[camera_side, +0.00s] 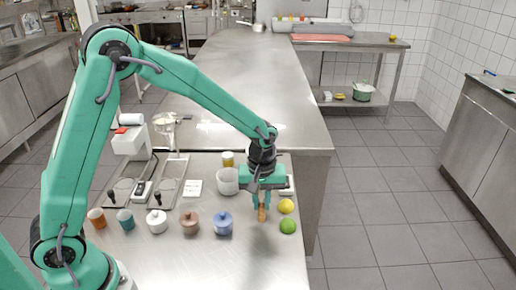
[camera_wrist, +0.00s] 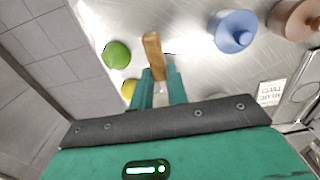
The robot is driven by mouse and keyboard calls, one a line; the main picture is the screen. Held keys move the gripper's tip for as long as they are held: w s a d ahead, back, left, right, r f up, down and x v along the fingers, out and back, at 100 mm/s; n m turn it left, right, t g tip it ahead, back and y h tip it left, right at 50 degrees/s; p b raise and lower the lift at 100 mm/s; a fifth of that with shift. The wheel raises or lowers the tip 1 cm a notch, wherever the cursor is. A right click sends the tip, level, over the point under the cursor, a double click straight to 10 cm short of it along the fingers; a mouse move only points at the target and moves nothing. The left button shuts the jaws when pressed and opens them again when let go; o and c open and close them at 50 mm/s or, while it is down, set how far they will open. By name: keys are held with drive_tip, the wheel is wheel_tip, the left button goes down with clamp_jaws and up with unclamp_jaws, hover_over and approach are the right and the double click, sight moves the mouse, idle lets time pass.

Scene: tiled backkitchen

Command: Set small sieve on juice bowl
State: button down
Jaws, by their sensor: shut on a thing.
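My gripper (camera_side: 262,205) points down over the right part of the steel worktop, its fingers shut on a wooden handle (camera_side: 262,214), which I take to be the small sieve's. In the wrist view the handle (camera_wrist: 154,52) sticks out beyond my gripper's fingers (camera_wrist: 160,85). The sieve's head is hidden by my gripper in both views. A white round bowl (camera_side: 227,181), probably the juice bowl, stands just left of and behind my gripper in the side view.
A lemon (camera_side: 286,206) and a lime (camera_side: 288,227) lie close right of my gripper. A blue lidded pot (camera_side: 223,224), a brown pot (camera_side: 190,223), a white pot (camera_side: 157,223) and two cups form a row left. A yellow jar (camera_side: 228,159) stands behind the bowl. The front worktop is clear.

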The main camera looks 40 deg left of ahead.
sight(261, 192)
drive_tip(key=shift+w+a+f, duration=0.5)
drive_tip(key=shift+f, duration=0.3)
drive_tip(key=shift+w+a, duration=1.95)
drive_tip(key=shift+a, duration=0.05)
drive_tip(key=shift+f, duration=0.7)
drive_tip(key=shift+f, duration=0.25)
drive_tip(key=c, duration=0.8)
unclamp_jaws()
drive_tip(key=shift+r, duration=0.1)
drive_tip(key=shift+r, duration=3.45)
